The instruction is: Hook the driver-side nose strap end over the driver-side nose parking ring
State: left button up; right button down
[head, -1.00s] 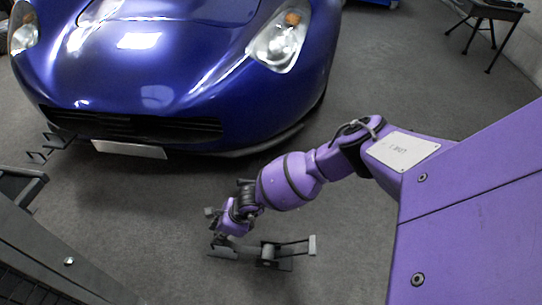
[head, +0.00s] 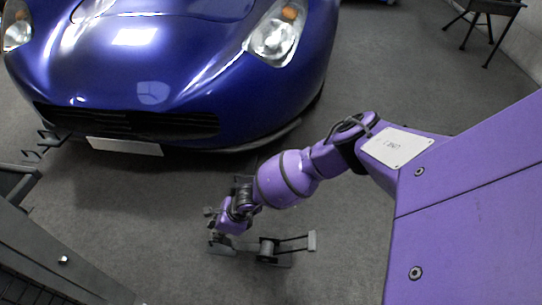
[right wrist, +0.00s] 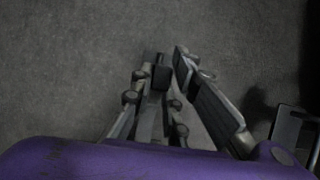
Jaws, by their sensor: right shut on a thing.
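My right gripper (head: 217,226) is low over the floor in front of the car, in the head view. It is shut on a narrow grey piece, likely the strap end, which shows between the fingers in the right wrist view (right wrist: 153,112). A dark floor-level assembly (head: 268,250) with a small drum and an arm ending in a flat plate lies just right of the gripper. I cannot tell whether the held piece touches it. I cannot make out the nose parking ring for certain. My left gripper is not in view.
The blue car (head: 170,75) stands behind, its nose and number plate (head: 124,146) facing me. Thin dark brackets (head: 48,139) stand at its left front corner. A dark grey frame (head: 50,255) fills the lower left. A black stand (head: 490,12) is at the upper right. Grey floor between is clear.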

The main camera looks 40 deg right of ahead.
jog(key=shift+w+f, duration=0.1)
jog(key=shift+f, duration=1.25)
jog(key=shift+f, duration=0.1)
jog(key=c, duration=1.6)
grip_release()
jog(key=shift+s+d+r, duration=0.15)
jog(key=shift+s+r, duration=0.1)
jog(key=shift+r, duration=0.1)
jog(key=v, duration=1.1)
jog(key=shift+s, duration=0.1)
